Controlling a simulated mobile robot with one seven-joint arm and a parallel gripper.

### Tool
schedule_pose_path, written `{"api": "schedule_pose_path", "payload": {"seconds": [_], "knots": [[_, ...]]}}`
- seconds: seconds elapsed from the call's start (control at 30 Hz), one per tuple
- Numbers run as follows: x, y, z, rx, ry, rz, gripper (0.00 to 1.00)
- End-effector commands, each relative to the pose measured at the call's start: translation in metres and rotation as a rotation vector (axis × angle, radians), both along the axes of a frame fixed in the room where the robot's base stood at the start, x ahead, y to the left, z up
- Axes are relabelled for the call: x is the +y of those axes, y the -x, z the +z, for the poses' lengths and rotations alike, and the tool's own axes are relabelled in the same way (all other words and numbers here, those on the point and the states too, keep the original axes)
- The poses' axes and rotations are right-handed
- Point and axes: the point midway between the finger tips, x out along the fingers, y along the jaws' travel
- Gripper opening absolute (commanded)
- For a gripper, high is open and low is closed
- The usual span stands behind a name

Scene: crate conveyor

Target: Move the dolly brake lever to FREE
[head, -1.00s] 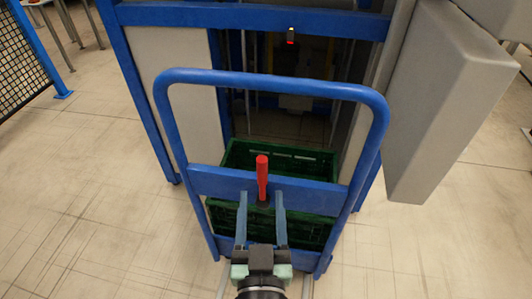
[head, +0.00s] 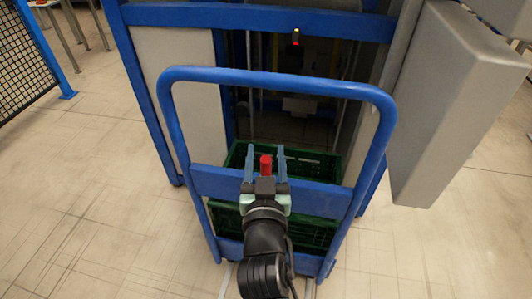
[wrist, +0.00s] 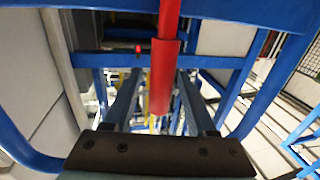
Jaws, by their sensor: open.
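The red brake lever (head: 266,163) stands at the crossbar of the blue dolly (head: 215,182). In the head view its top shows between my gripper's fingers; its lower part is hidden behind my gripper. My gripper (head: 265,150) is open, with one finger on each side of the lever. In the wrist view the red lever (wrist: 163,75) runs down from the top edge between the two fingers (wrist: 155,95). I cannot tell whether either finger touches it. No FREE marking is readable.
A green crate (head: 312,230) sits on the dolly behind its crossbar. The blue-framed machine (head: 245,17) stands close behind. A grey panel (head: 440,100) is at the right. A black mesh fence (head: 22,80) is at the far left. Floor is clear on both sides.

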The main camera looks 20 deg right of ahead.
Motion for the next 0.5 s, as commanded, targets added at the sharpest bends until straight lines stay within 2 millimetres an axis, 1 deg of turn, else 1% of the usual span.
{"api": "schedule_pose_path", "payload": {"seconds": [0.13, 0.43, 0.5], "knots": [[-0.0033, -0.0073, 0.0000, 0.000, 0.000, -0.001, 0.57], [-0.0039, -0.0085, 0.0002, 0.000, 0.001, -0.001, 0.57], [-0.0038, -0.0084, 0.0002, 0.000, 0.000, -0.001, 0.44]]}}
